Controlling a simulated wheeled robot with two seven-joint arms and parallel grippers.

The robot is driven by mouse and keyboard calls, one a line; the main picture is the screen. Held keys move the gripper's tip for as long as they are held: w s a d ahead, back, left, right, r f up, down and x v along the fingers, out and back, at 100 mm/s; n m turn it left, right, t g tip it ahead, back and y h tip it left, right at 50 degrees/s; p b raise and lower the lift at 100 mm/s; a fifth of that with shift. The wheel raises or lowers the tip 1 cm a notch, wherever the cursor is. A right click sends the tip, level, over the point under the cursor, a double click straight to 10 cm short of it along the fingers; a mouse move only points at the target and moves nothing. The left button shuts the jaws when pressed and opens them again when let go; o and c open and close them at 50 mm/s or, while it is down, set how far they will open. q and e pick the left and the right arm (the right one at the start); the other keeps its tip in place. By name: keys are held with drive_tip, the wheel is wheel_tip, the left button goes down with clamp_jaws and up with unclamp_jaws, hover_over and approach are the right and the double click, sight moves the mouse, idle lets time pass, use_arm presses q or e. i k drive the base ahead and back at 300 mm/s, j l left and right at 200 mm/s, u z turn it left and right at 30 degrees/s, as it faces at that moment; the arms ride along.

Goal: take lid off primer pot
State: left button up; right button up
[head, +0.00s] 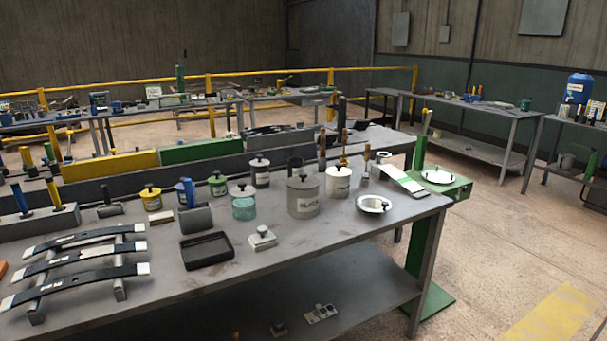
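Several lidded pots with black knobs stand on the grey workbench (290,253). The labels are too small to read surely, so I cannot tell which one is the primer pot. The pots' lids appear seated on top. Neither of my grippers shows in the head view.
A black tray (207,250), a pale square block with a knob (262,238) and a white bowl (374,204) lie in front of the pots. Curved black leaf springs (80,267) fill the bench's left. The bench's front right is clear.

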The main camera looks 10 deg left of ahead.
sight(259, 162)
drive_tip(key=i+l+u, duration=0.3)
drive_tip(key=l+u, duration=0.35)
drive_tip(key=i+l+u, duration=0.1)
drive_tip(key=l+u, duration=0.2)
drive_tip(key=l, duration=0.25)
drive_tip(key=l+u, duration=0.35)
drive_tip(key=i+l, duration=0.05)
drive_tip(key=l, duration=0.05)
